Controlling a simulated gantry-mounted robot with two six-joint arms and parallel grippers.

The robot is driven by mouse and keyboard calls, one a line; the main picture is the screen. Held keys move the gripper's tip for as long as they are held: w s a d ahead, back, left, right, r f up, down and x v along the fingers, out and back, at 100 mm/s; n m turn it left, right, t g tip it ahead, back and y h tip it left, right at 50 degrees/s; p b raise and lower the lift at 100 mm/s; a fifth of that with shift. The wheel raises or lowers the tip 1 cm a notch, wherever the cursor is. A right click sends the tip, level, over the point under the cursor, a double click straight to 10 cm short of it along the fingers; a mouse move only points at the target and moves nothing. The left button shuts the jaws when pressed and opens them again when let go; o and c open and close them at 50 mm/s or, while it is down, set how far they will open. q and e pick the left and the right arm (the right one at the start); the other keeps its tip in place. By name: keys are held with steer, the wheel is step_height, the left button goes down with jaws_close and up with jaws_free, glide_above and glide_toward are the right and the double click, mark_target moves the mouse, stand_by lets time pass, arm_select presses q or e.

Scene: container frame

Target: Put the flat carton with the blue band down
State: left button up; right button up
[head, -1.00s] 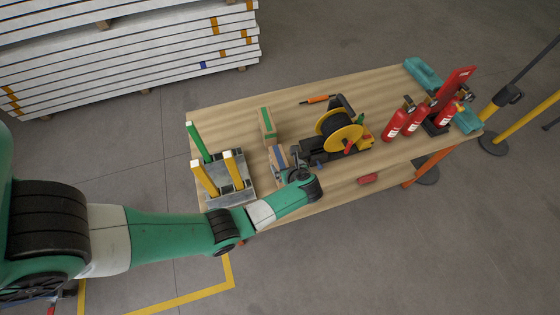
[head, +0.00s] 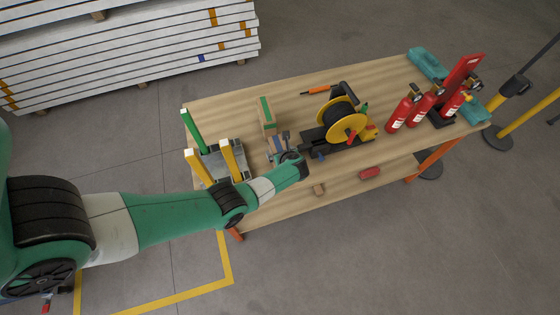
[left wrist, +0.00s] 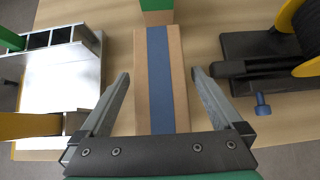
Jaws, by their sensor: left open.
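The flat carton with the blue band (head: 275,146) lies on the wooden table, between the metal rack and the cable reel. In the left wrist view the carton (left wrist: 160,95) is brown with a blue stripe down its middle. My left gripper (left wrist: 160,74) is open, with one finger on each side of the carton. A gap shows between each finger and the carton's sides. In the head view my left gripper (head: 284,152) is at the carton's near end and hides part of it. My right gripper is not in view.
A green-banded carton (head: 266,112) stands just beyond the carton. The metal rack with green and yellow posts (head: 222,161) is left, the yellow cable reel (head: 342,122) right. Red extinguishers (head: 402,113) stand at the far right. The wooden table (head: 235,103) has bare room at its back left.

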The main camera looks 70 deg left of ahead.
arm_select(q)
jaws_close()
stand_by(0.5)
steer(key=shift+r, duration=0.1)
